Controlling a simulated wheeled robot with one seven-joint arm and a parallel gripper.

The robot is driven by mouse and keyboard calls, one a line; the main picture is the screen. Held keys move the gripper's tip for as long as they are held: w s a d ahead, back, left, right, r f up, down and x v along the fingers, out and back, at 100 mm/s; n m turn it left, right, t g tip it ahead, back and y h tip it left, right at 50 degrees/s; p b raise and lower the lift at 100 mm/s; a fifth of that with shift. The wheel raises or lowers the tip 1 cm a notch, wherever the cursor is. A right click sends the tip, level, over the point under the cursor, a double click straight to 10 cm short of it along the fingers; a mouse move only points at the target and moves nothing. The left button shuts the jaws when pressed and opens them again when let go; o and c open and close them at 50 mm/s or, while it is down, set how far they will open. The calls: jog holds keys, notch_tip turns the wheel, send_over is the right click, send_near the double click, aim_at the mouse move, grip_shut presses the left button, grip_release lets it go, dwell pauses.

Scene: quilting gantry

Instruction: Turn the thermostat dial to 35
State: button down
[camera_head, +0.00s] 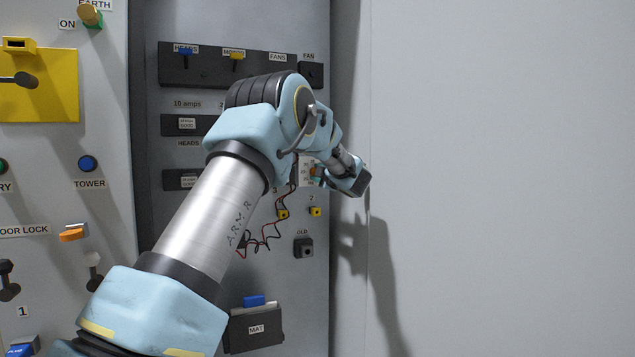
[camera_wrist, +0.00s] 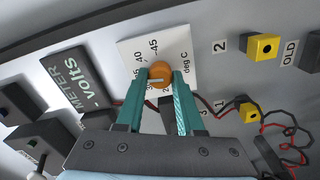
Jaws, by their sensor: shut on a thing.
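The thermostat dial (camera_wrist: 160,71) is a round orange knob on a white scale plate (camera_wrist: 184,48) marked "deg C". In the wrist view, 40 and 45 show at the plate's upper part; other numbers are partly hidden by my fingers and the knob. A pale mark shows on the knob's near side, but I cannot tell which number it points to. My gripper (camera_wrist: 161,77) has its two teal fingers shut on the dial, one on each side. In the head view my arm hides most of the white plate (camera_head: 304,168).
A dark meter labelled "volts" (camera_wrist: 75,82) stands left of the plate. Yellow sockets 2 (camera_wrist: 262,47) and 1 (camera_wrist: 249,113) are to its right, with loose red and black wires (camera_wrist: 285,128) nearby. A bare grey wall (camera_head: 500,180) lies right of the panel.

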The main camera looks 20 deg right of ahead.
jog(key=shift+f+n+b, duration=0.1)
jog(key=shift+n+b, duration=0.3)
jog(key=shift+n, duration=0.2)
jog(key=c, duration=0.5)
grip_release()
